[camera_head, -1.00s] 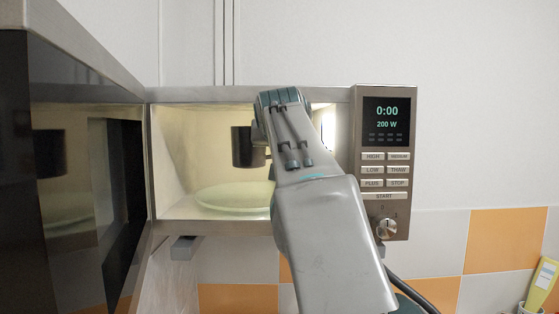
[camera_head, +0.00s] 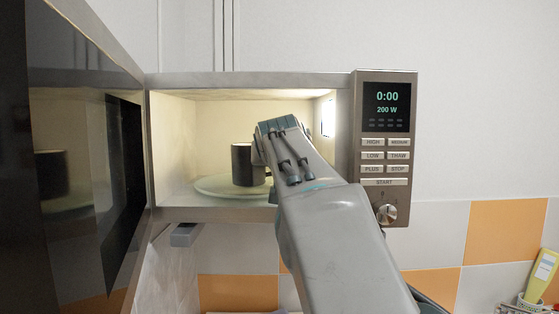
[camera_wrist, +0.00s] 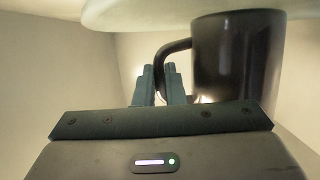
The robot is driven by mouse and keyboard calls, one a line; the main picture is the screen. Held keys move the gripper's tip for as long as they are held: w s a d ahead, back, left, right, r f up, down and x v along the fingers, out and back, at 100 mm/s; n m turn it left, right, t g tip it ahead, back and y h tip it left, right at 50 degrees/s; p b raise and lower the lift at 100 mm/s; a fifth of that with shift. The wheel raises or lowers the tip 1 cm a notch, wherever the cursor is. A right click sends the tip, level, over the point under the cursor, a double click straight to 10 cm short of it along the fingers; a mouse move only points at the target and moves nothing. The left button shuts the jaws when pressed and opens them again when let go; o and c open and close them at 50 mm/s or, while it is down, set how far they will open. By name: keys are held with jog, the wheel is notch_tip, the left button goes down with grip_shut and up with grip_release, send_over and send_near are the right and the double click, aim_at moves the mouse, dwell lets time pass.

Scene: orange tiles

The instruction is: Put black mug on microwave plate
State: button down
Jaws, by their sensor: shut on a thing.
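The black mug (camera_head: 246,164) is upright inside the microwave, over the round pale plate (camera_head: 212,186). Its base appears at or very close to the plate surface; I cannot tell if it touches. My gripper (camera_head: 262,150) reaches in from the front right, and its fingers are mostly hidden behind my wrist. In the wrist view, the picture looks upside down, with the plate (camera_wrist: 140,12) along the top edge. There, my gripper (camera_wrist: 160,88) is shut on the handle of the mug (camera_wrist: 235,60).
The microwave (camera_head: 250,80) has its door (camera_head: 70,150) swung open at the left. The control panel (camera_head: 387,150) is to the right of the opening, close to my arm. The plate's left part is clear. A yellow item (camera_head: 541,280) stands at the far lower right.

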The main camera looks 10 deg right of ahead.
jog(key=shift+f+b, duration=0.15)
jog(key=shift+b, duration=0.15)
jog(key=c, duration=1.5)
grip_release()
